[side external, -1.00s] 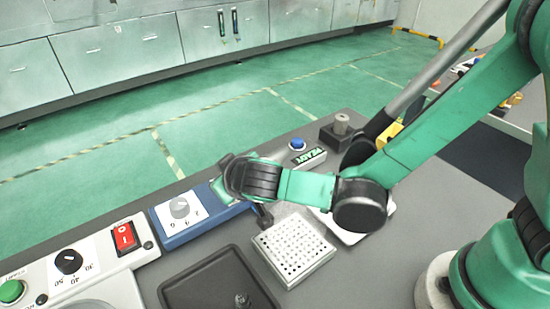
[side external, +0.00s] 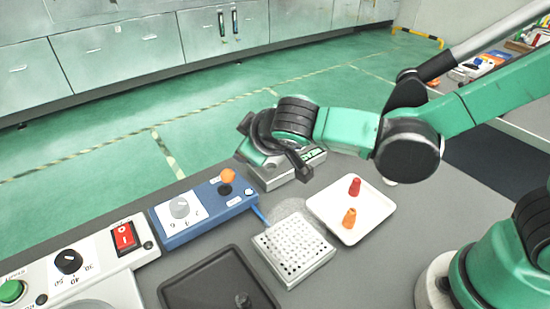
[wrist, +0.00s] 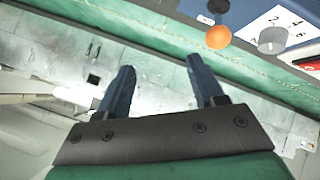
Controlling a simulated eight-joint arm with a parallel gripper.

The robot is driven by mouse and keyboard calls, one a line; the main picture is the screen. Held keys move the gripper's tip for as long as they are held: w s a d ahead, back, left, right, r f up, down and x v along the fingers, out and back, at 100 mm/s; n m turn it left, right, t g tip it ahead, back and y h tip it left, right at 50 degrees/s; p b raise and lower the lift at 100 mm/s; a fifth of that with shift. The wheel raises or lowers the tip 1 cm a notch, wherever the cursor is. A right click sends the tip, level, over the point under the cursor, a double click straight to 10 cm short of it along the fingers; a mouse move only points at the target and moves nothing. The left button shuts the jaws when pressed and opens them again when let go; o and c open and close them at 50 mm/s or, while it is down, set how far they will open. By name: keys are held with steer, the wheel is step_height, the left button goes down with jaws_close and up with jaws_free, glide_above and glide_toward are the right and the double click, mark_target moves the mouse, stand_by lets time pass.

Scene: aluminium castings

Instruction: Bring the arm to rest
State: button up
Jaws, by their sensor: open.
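My gripper (side external: 300,168) is raised above the bench, to the right of the blue control box, near the grey box with the green display. In the wrist view its two dark fingers (wrist: 160,80) are spread apart with nothing between them. In the side view the fingers partly overlap, and part of the grey box is hidden behind the wrist. My arm stretches in from the right, clear of the bench.
The blue control box (side external: 202,221) has a grey dial and an orange ball knob (side external: 228,176). A white tray (side external: 375,215) holds a red piece (side external: 355,186) and an orange piece (side external: 349,218). A perforated block (side external: 293,249), a dark tray (side external: 180,292) and a red switch (side external: 124,238) are nearby.

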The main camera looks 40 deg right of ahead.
steer(key=s+d+r+m+g+y, duration=0.1)
steer(key=s+d+m+g, duration=0.1)
steer(key=s+d+m, duration=0.3)
steer(key=s+d, duration=0.4)
steer(key=d, duration=0.3)
steer(key=shift+d+r+y, duration=0.2)
steer(key=shift+d+y, duration=0.2)
